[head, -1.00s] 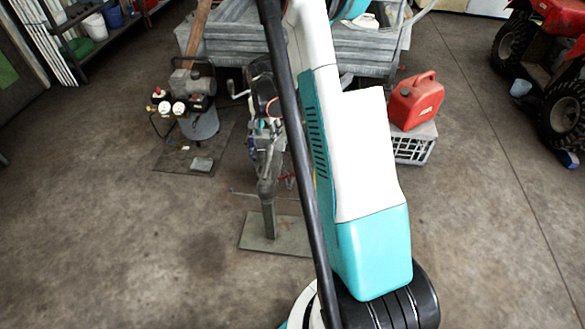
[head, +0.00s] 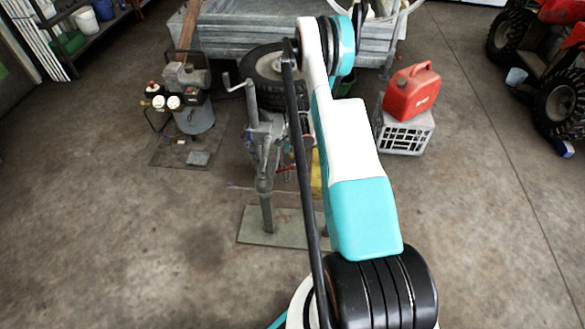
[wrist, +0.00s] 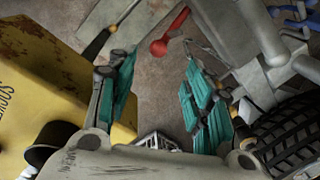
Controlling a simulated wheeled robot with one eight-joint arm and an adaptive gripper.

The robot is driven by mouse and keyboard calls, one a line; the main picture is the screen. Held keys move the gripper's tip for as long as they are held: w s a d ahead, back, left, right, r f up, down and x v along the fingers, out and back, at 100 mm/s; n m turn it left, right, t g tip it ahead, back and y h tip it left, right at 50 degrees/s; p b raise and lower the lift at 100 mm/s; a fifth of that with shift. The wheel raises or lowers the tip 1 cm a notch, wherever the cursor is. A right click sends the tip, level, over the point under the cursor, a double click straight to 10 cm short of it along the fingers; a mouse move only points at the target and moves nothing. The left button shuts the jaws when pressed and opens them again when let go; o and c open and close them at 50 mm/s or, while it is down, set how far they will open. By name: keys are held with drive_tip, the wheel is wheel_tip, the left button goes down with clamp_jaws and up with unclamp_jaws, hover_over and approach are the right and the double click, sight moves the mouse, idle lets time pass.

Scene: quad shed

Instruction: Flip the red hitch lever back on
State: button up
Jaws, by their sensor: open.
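The red hitch lever (wrist: 168,37) shows at the top centre of the wrist view, with a rounded end and a handle slanting up to the right. A small red part (head: 284,168) on the grey hitch assembly (head: 264,145) in the head view may be the same lever. My gripper (wrist: 160,66) is open, with its teal finger pads apart and nothing between them. In the wrist picture the lever lies beyond the fingertips, in line with the gap. They appear apart; the distance is hard to tell. My gripper is not clearly visible in the head view.
A yellow box (wrist: 65,75) is close on the left in the wrist view. A grey metal post (wrist: 240,40) and a tyre (wrist: 290,135) are on the right. A red fuel can (head: 412,90) sits on a white crate (head: 405,134).

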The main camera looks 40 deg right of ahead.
sight(292, 166)
drive_tip(key=f+b, duration=0.1)
drive_tip(key=f, duration=0.2)
drive_tip(key=f+b, duration=0.1)
drive_tip(key=f, duration=0.2)
drive_tip(key=w+f+b, duration=0.1)
drive_tip(key=f, duration=0.3)
drive_tip(key=shift+w+d, duration=0.1)
drive_tip(key=shift+d, duration=0.05)
clamp_jaws()
